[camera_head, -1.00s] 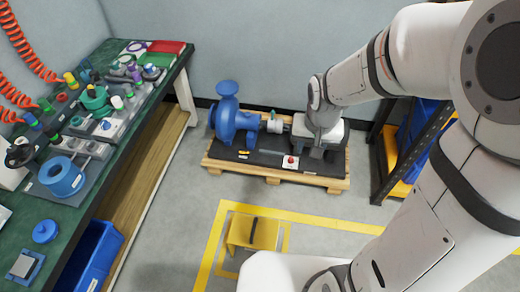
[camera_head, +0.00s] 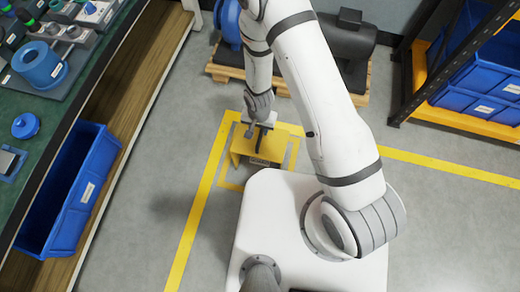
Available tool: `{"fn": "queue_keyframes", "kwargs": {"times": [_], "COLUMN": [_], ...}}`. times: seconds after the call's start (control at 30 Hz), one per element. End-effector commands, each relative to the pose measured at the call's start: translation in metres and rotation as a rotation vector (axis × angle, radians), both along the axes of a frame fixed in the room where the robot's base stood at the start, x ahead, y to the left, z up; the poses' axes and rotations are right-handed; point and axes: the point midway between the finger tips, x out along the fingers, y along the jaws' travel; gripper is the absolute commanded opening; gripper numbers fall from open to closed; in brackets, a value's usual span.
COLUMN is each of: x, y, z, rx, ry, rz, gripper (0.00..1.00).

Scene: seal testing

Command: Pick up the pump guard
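The pump guard (camera_head: 270,150) is a yellow, bent-plate cover with a dark handle on top. It stands on the grey floor inside a small yellow-outlined square, just beyond my white base. My gripper (camera_head: 260,128) points down at the guard's top, at or close above the handle. The gripper and wrist hide part of the guard and its handle. The fingers are too small and covered to tell whether they are open or shut, or whether they touch the handle.
A blue pump (camera_head: 231,28) and dark motor (camera_head: 343,38) sit on a wooden pallet (camera_head: 221,73) behind the guard. A shelf with blue bins (camera_head: 487,75) stands at right. At left are a green workbench (camera_head: 75,95) and a blue bin (camera_head: 72,190). Floor beside the guard is clear.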

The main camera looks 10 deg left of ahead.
Motion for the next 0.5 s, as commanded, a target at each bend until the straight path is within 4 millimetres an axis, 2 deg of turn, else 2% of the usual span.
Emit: {"fn": "queue_keyframes", "kwargs": {"times": [0.13, 0.37, 0.5], "x": [0.0, 0.001, 0.002], "y": [0.0, -0.001, -0.003], "z": [-0.018, -0.029, -0.043], "rx": [0.001, 0.001, 0.0], "ry": [0.0, 0.0, 0.0], "rz": [0.001, -0.002, -0.001], "gripper": [0.36, 0.36, 0.36]}}
